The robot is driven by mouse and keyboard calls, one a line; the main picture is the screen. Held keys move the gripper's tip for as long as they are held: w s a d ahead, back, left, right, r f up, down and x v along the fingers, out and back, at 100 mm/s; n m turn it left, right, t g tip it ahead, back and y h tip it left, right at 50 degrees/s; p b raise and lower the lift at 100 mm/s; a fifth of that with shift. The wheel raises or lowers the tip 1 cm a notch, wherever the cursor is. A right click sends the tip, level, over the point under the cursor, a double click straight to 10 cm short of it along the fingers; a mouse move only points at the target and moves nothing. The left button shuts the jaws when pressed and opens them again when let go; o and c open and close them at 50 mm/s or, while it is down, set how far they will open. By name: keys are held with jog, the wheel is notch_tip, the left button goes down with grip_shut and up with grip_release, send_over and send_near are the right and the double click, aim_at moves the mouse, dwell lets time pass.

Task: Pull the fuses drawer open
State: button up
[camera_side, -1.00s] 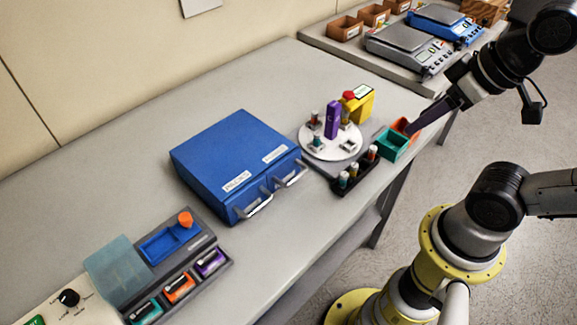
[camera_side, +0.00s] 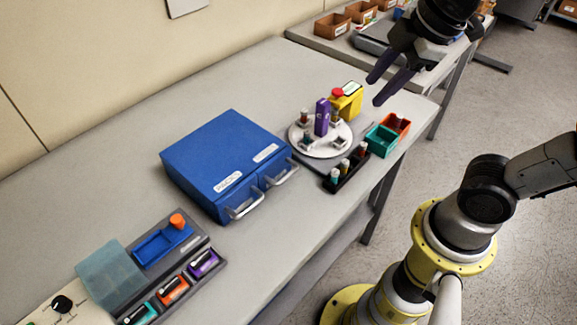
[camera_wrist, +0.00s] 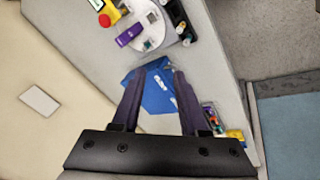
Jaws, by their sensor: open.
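A blue cabinet (camera_side: 222,148) stands on the bench, with two drawers side by side at its front. The left drawer has a silver handle (camera_side: 245,207) and the right drawer has another handle (camera_side: 281,175). Both drawers look shut. A white label (camera_side: 228,182) lies above the left one and a second label (camera_side: 265,152) above the right one; I cannot read either surely. My gripper (camera_side: 374,92) is open and empty, high up and right of the cabinet. In the wrist view the blue cabinet (camera_wrist: 158,95) shows between and beyond my fingers (camera_wrist: 157,74), partly hidden.
A white turntable (camera_side: 321,140) with a purple block, a yellow box (camera_side: 347,101) with a red button, a black vial rack (camera_side: 346,170) and teal bin (camera_side: 380,140) stand right of the cabinet. A grey fuse-like tray (camera_side: 170,265) stands at front left. Bench behind the cabinet is clear.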

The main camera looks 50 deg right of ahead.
jog(key=w+a+f+n+g, duration=0.2)
jog(key=w+a+n, duration=0.4)
jog(key=w+a, duration=0.1)
jog(key=n, duration=0.2)
send_near(287, 174)
jog(key=shift+g, duration=0.4)
jog(key=f, duration=0.2)
jog(key=w+f, duration=0.1)
jog(key=f, duration=0.4)
jog(key=shift+w+a+f, duration=0.1)
jog(key=shift+w+f, duration=0.1)
jog(key=shift+w, duration=0.2)
grip_shut()
